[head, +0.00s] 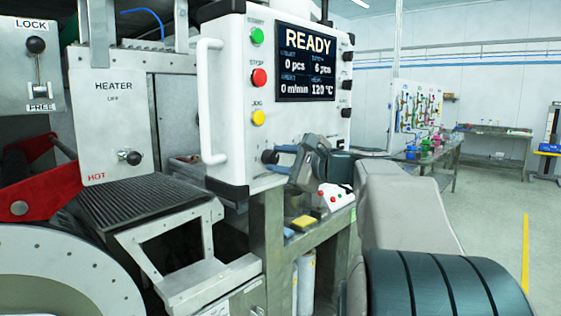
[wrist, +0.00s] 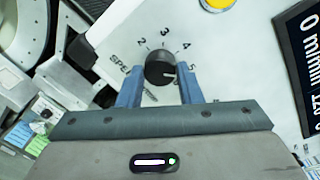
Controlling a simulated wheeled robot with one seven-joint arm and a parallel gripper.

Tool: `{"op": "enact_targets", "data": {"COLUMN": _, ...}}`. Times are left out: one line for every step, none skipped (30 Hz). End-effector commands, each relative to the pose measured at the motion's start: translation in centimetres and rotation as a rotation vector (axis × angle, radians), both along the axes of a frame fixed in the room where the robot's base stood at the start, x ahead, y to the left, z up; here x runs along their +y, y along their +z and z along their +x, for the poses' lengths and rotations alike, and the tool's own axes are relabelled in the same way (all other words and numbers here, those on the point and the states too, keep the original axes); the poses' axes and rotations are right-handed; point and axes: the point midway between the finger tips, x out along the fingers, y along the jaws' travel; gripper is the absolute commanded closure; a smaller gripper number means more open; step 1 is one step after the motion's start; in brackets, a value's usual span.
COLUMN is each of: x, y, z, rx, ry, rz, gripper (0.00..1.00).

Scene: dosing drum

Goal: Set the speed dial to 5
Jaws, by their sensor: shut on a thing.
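The speed dial (wrist: 159,66) is a black round knob on the white panel, with printed numbers around it; 2, 3, 4 and 5 are readable. Its white pointer line points right, close to the 5 or slightly below it; I cannot tell exactly. My gripper (wrist: 160,78) has its blue fingers on both sides of the knob and is shut on it. In the head view the dial (head: 269,157) is at the panel's lower corner, with my gripper (head: 279,156) reaching it from the right. The lower scale is partly hidden by a finger.
The white control panel (head: 228,120) carries a READY screen (head: 306,60), green, red and yellow buttons beside it, and a white handle (head: 206,100) at the left. Below are a small box with red buttons (head: 335,196) and a yellow block (head: 303,222). Open floor lies at the right.

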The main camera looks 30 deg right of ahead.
Motion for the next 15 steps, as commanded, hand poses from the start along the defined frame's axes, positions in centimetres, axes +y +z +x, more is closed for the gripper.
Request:
{"op": "enact_targets", "data": {"x": 0.04, "y": -0.07, "z": 0.00, "rx": 0.002, "ry": 0.001, "rz": -0.001, "gripper": 0.91}}
{"op": "enact_targets", "data": {"x": 0.04, "y": -0.07, "z": 0.00, "rx": 0.002, "ry": 0.001, "rz": 0.000, "gripper": 0.91}}
{"op": "enact_targets", "data": {"x": 0.03, "y": -0.08, "z": 0.00, "rx": 0.002, "ry": 0.001, "rz": 0.000, "gripper": 0.59}}
{"op": "enact_targets", "data": {"x": 0.03, "y": -0.08, "z": 0.00, "rx": 0.002, "ry": 0.001, "rz": 0.000, "gripper": 0.51}}
{"op": "enact_targets", "data": {"x": 0.03, "y": -0.07, "z": 0.01, "rx": 0.002, "ry": 0.001, "rz": 0.000, "gripper": 0.46}}
{"op": "enact_targets", "data": {"x": 0.02, "y": -0.06, "z": 0.01, "rx": 0.002, "ry": 0.001, "rz": 0.000, "gripper": 0.46}}
{"op": "enact_targets", "data": {"x": 0.02, "y": -0.06, "z": 0.01, "rx": 0.001, "ry": 0.001, "rz": 0.001, "gripper": 0.46}}
{"op": "enact_targets", "data": {"x": 0.01, "y": -0.05, "z": 0.00, "rx": 0.001, "ry": 0.001, "rz": 0.001, "gripper": 0.46}}
{"op": "enact_targets", "data": {"x": 0.01, "y": -0.05, "z": 0.00, "rx": 0.001, "ry": 0.001, "rz": 0.001, "gripper": 0.46}}
{"op": "enact_targets", "data": {"x": 0.01, "y": -0.04, "z": 0.01, "rx": 0.001, "ry": 0.001, "rz": 0.001, "gripper": 0.46}}
{"op": "enact_targets", "data": {"x": 0.01, "y": -0.04, "z": 0.01, "rx": 0.001, "ry": 0.001, "rz": 0.001, "gripper": 0.46}}
{"op": "enact_targets", "data": {"x": 0.00, "y": -0.04, "z": -0.01, "rx": 0.001, "ry": 0.001, "rz": 0.001, "gripper": 0.46}}
{"op": "enact_targets", "data": {"x": -0.03, "y": -0.04, "z": -0.04, "rx": 0.000, "ry": 0.000, "rz": 0.001, "gripper": 0.46}}
{"op": "enact_targets", "data": {"x": -0.07, "y": -0.03, "z": -0.13, "rx": 0.000, "ry": 0.000, "rz": 0.001, "gripper": 0.46}}
{"op": "enact_targets", "data": {"x": -0.15, "y": -0.02, "z": -0.32, "rx": 0.000, "ry": 0.000, "rz": 0.000, "gripper": 0.46}}
